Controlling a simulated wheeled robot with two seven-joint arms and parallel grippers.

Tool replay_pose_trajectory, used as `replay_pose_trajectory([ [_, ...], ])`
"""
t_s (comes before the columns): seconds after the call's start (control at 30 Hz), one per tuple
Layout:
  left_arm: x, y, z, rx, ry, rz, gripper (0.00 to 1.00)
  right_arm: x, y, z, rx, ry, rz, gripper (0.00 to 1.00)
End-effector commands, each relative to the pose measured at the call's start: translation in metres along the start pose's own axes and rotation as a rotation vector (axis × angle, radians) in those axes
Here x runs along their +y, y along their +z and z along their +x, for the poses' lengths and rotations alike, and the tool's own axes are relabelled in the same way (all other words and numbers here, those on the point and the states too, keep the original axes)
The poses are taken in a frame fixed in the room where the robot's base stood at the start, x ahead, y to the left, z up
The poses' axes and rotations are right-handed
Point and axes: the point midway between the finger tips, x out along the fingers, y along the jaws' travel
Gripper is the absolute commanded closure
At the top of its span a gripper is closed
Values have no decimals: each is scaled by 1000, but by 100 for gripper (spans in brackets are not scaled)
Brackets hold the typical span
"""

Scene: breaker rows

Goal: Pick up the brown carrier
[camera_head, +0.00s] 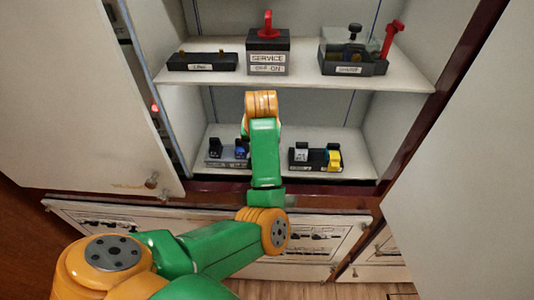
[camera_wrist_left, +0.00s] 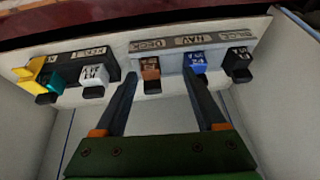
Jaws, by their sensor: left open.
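The brown carrier (camera_wrist_left: 150,68) sits in a grey row strip (camera_wrist_left: 165,43) in the left wrist view, beside a blue carrier (camera_wrist_left: 195,62) and a black carrier (camera_wrist_left: 238,60). My left gripper (camera_wrist_left: 160,76) is open and empty. Its fingers point toward this row, with the brown carrier appearing between the tips, closer to the left one. The right fingertip overlaps the lower edge of the blue carrier. Contact cannot be told. In the head view my left arm hides the gripper and the brown carrier. My right gripper is not in view.
The upper shelf (camera_head: 300,82) carries a SERVICE box (camera_head: 268,52), a dark bar (camera_head: 202,62) and a tray with a red lever (camera_head: 391,38). Cabinet walls flank both shelves.

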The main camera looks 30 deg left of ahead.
Motion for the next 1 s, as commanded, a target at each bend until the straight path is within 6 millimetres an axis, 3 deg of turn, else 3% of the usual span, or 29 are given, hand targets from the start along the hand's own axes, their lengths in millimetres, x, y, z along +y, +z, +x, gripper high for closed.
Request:
replay_pose_trajectory([
  [0.1, 15, -14, -22, -25, 45, -16, 28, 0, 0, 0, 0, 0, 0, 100],
  [0.2, 19, -16, -24, -35, 53, -17, 28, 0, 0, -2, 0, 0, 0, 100],
  [0.47, 14, -12, 16, -40, 51, -17, 28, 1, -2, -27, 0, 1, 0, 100],
  [0.6, 16, -11, 40, -35, 53, -17, 28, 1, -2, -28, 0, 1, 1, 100],
  [0.83, 16, -10, 45, -32, 53, -18, 28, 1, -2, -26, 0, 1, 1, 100],
  [1.0, 16, -10, 45, -31, 53, -18, 73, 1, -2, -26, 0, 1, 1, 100],
])
